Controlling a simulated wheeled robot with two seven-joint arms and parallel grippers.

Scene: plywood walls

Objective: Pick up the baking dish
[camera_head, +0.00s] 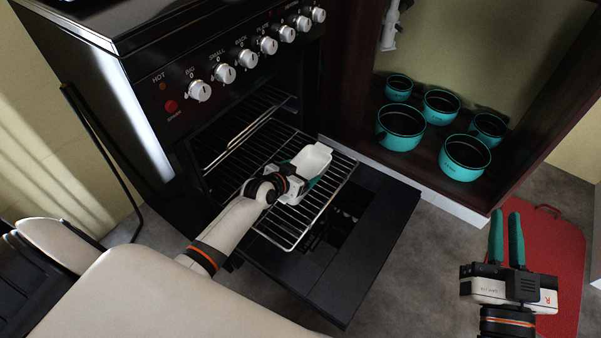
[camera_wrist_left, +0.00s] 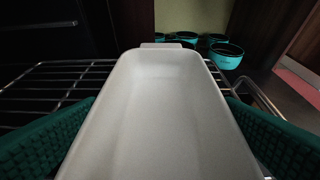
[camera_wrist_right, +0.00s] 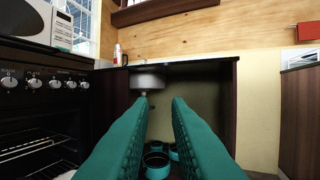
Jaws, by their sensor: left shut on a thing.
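Whether the dish touches the rack I cannot tell. My right gripper (camera_head: 507,238) is open and empty, to the right of the oven door and above the red mat. Its two green fingers also show apart in the right wrist view (camera_wrist_right: 159,130).
The open oven door (camera_head: 375,230) lies under the rack. Several teal pots (camera_head: 400,142) stand in the open cabinet to the right of the oven. A red mat (camera_head: 560,255) lies on the grey floor. A microwave (camera_wrist_right: 40,22) sits above the stove.

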